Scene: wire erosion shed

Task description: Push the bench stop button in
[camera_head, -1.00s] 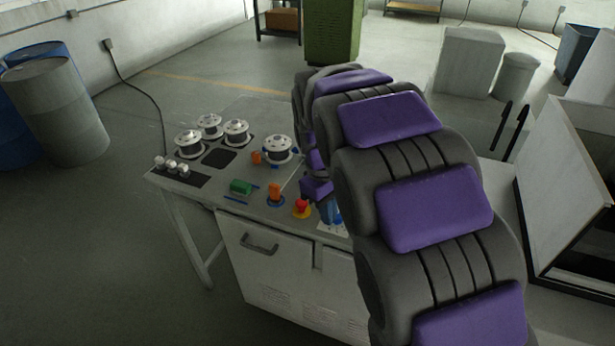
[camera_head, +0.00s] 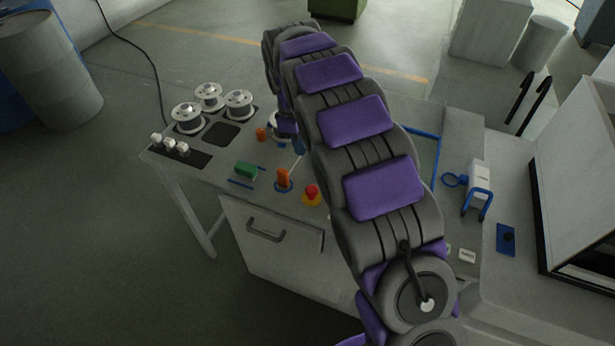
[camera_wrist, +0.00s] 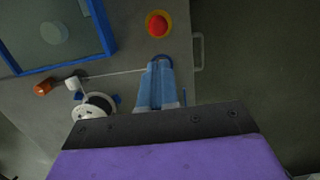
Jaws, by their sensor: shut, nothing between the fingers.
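The bench stop button is a red mushroom head on a yellow base. It stands at the near edge of the bench in the head view (camera_head: 311,192) and at the top middle of the wrist view (camera_wrist: 157,24). It is uncovered in both views. My gripper (camera_wrist: 161,70) points down over the bench with its blue-grey fingers together and nothing between them. In the wrist view its tips are just below the button, apart from it. In the head view the fingers (camera_head: 298,145) show beyond the button, partly hidden by my arm.
An orange part (camera_head: 283,178) on a blue ring stands left of the button, with a green block (camera_head: 245,171) farther left. Several metal spools (camera_head: 187,118) stand at the bench's left. A blue-framed panel (camera_wrist: 106,30) lies beside the button. A drawer handle (camera_head: 266,228) juts from the front.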

